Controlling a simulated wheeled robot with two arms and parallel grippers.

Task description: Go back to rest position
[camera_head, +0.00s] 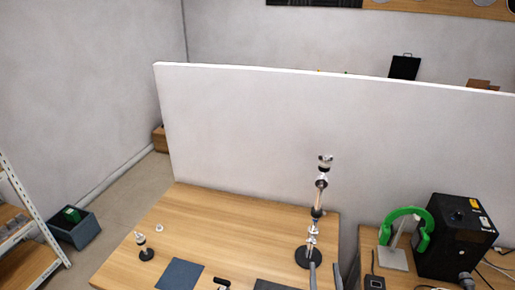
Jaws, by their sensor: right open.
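My right gripper (325,277) shows at the bottom edge, right of centre. Its two grey fingers point up and stand apart, with nothing seen between them. It is near the right front part of the wooden table (230,227), just in front of the round black base of a metal stand (319,205). The rest of the right arm is cut off by the frame. My left gripper is not in view.
A dark blue pad (180,273), a darker pad (273,285) and a small black-based stand (145,249) are on the table. A white partition (260,130) rises behind. Green headphones (407,219) and a black box (455,238) stand at the right.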

